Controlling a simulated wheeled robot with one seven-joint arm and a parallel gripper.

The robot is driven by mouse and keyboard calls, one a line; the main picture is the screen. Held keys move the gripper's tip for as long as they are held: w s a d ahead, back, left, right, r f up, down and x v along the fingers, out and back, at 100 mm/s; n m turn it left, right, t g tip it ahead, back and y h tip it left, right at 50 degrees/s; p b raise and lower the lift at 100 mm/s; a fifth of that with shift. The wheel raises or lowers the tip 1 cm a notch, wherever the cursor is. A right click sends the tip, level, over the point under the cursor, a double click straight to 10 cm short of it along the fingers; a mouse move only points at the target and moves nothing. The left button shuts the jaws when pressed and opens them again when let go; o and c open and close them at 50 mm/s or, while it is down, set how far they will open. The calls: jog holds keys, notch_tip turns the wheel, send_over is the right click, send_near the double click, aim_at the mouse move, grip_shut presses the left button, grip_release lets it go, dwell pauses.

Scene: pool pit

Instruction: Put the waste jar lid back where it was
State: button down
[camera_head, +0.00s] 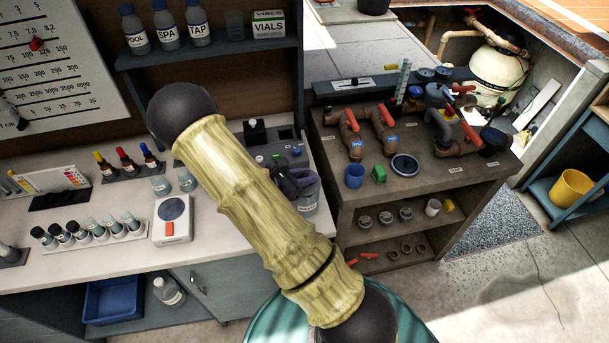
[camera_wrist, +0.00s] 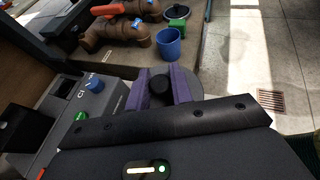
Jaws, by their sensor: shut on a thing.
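My gripper (camera_wrist: 160,90) has purple fingers, shut on the black knob of the grey, round waste jar lid (camera_wrist: 198,82). The lid is partly hidden behind the fingers and the dark gripper body. In the head view, my gripper (camera_head: 298,180) is at the right end of the white counter, largely behind my arm. A grey, labelled jar (camera_head: 308,206), seemingly the waste jar, shows just below the fingers. I cannot tell whether the lid touches its rim.
A grey instrument (camera_wrist: 98,105) with blue and green knobs stands close left of the fingers in the wrist view. A blue cup (camera_head: 354,176), green block (camera_head: 379,174) and brown pipe valves (camera_head: 384,128) sit on the bench to the right. A white scale (camera_head: 172,220) stands left on the counter.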

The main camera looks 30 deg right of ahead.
jog(key=shift+f+b, duration=0.3)
jog(key=shift+f, duration=0.1)
jog(key=shift+f, duration=0.1)
jog(key=c, duration=1.2)
grip_release()
jog(key=shift+c, duration=0.2)
jog(key=shift+r, duration=0.3)
jog(key=b+v, duration=0.3)
jog(key=v, duration=0.9)
jog(key=shift+r, duration=0.2)
